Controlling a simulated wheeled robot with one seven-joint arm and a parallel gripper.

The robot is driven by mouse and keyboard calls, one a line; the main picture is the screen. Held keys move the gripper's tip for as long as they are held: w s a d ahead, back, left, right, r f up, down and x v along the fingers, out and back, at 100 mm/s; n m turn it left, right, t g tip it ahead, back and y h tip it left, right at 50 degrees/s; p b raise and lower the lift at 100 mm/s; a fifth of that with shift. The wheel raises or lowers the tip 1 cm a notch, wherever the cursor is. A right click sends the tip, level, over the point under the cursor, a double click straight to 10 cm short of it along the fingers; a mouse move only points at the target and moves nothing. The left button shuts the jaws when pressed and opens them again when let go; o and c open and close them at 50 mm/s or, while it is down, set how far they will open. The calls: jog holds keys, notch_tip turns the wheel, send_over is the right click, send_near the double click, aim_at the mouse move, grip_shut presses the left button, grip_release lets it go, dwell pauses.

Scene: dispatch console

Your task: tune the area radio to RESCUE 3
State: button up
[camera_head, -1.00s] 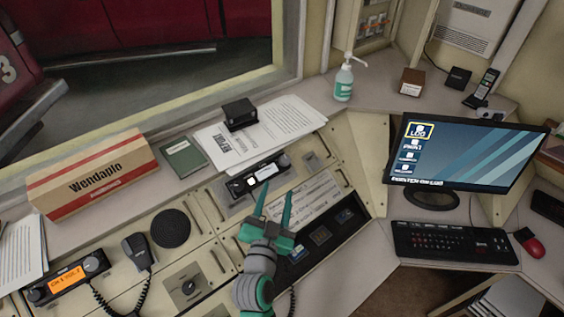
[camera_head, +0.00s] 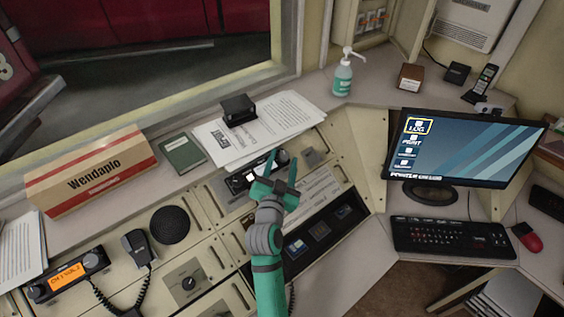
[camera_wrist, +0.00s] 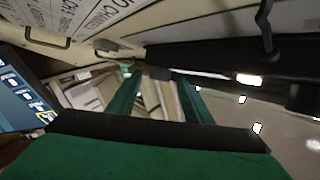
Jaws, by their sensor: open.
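Two dark radios are set in the sloped console. One radio (camera_head: 245,181) at the middle has a small whitish display and a round knob (camera_head: 283,158) at its right end. The other radio (camera_head: 66,278) at the lower left has an orange display with lettering too small to read surely. I cannot tell which is the area radio. My gripper (camera_head: 281,161) is open, its green fingers over the right part of the middle radio, close to the knob. Contact is not clear. The wrist view shows both fingers (camera_wrist: 155,90) apart with nothing held between them.
Papers (camera_head: 285,120) with a black box (camera_head: 238,109) on them lie behind the middle radio. A green book (camera_head: 182,154) and a carton (camera_head: 92,172) stand to the left. A monitor (camera_head: 465,150) and keyboard (camera_head: 452,238) are at right.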

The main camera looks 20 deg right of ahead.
jog(key=c, duration=1.1)
jog(key=shift+o, duration=0.2)
